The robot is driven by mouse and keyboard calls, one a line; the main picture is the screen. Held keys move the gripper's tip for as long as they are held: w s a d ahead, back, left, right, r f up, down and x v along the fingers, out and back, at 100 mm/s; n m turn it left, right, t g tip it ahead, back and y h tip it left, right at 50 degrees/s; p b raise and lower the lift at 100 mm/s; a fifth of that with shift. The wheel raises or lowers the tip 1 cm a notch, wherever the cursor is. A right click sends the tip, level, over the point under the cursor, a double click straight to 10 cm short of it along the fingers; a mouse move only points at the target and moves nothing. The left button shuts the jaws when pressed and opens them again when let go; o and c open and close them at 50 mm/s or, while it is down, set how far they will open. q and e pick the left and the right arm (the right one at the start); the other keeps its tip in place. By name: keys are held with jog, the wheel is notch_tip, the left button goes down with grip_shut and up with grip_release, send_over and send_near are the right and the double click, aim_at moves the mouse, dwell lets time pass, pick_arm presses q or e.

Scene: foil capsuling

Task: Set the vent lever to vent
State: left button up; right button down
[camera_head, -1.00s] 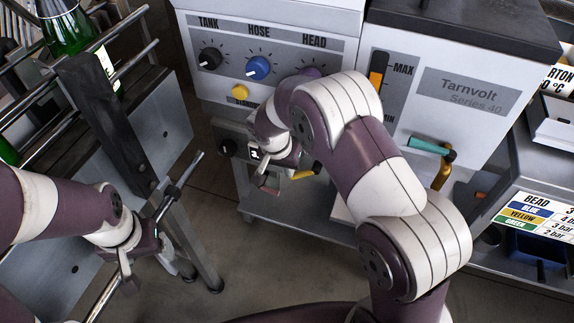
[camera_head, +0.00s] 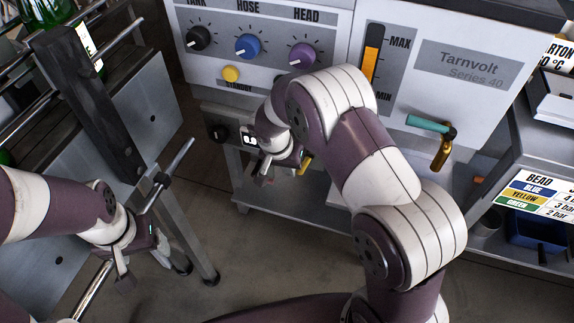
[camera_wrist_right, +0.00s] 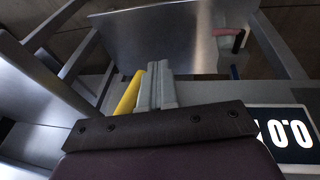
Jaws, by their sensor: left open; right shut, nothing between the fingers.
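A yellow lever (camera_head: 305,164) shows beside my right gripper, under the front of the grey machine; it also shows in the right wrist view (camera_wrist_right: 128,97). I see no label on it, so I cannot tell which setting it is at. My right gripper (camera_head: 263,178) is shut and empty, just left of the yellow lever. In the right wrist view its fingers (camera_wrist_right: 155,84) are together, with the lever close along their left side; whether they touch is unclear. My left gripper (camera_head: 143,268) is open and empty at lower left, away from the machine.
Above are blue (camera_head: 247,46) and purple (camera_head: 301,55) knobs. A teal-handled brass lever (camera_head: 431,124) sticks out at right. A rack with a bottle (camera_head: 47,12) stands left.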

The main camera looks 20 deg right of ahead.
jog(key=shift+d+f+g+h, duration=0.15)
jog(key=shift+f+g+h, duration=0.05)
jog(key=shift+g+h, duration=0.1)
jog(key=shift+s, duration=0.1)
dwell(0.6)
jog(key=w+p+v, duration=0.1)
jog(key=p+v, duration=0.2)
jog(key=v, duration=0.9)
jog(key=shift+s+a+r+p, duration=0.3)
jog(key=shift+s+p, duration=0.1)
jog(key=shift+s, duration=0.15)
